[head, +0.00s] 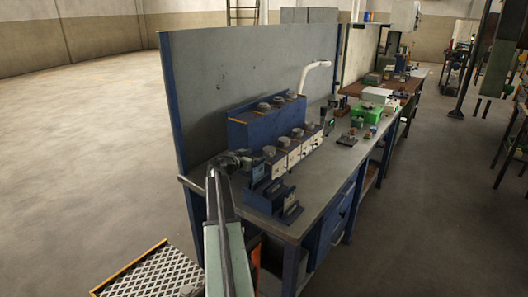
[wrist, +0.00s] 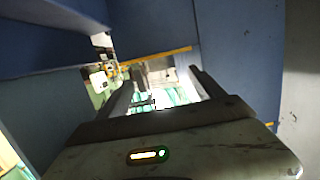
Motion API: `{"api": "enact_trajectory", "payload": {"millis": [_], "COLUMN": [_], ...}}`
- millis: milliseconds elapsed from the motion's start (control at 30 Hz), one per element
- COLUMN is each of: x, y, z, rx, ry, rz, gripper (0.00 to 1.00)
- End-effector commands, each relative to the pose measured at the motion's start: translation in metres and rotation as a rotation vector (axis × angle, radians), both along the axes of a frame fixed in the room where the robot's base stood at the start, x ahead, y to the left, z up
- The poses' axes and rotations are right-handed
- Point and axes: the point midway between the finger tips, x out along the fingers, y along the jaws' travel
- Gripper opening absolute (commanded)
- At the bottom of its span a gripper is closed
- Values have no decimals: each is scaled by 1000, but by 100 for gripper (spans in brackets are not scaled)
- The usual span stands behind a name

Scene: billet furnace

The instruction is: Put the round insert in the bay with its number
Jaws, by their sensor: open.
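A blue stepped rack (head: 253,135) stands on the workbench against the grey back panel. Several round grey pieces sit on it: some on the upper step, such as one round insert (head: 264,106), and others along the lower front row, such as another (head: 283,141). Below the front row are pale number plates (head: 294,156), too small to read. My gripper (head: 243,160) is at the rack's near left end, beside the front row. In the wrist view my gripper (wrist: 160,84) is open, with its two dark fingers apart and no insert visible between them.
A small blue stand (head: 268,196) with dark plates is at the near bench corner. A white curved lamp arm (head: 314,66) rises behind the rack. A blue wall (wrist: 236,70) is close at right in the wrist view.

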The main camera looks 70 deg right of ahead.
Motion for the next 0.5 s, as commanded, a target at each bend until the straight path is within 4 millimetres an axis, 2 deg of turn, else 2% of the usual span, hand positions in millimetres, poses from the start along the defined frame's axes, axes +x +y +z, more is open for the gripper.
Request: {"api": "enact_trajectory", "payload": {"millis": [33,200,500], "x": [1,7,8], "y": [12,30,33], "z": [4,7,7], "rx": [0,0,0], "ry": [1,1,1], "rz": [0,0,-1], "gripper": [78,78,78]}}
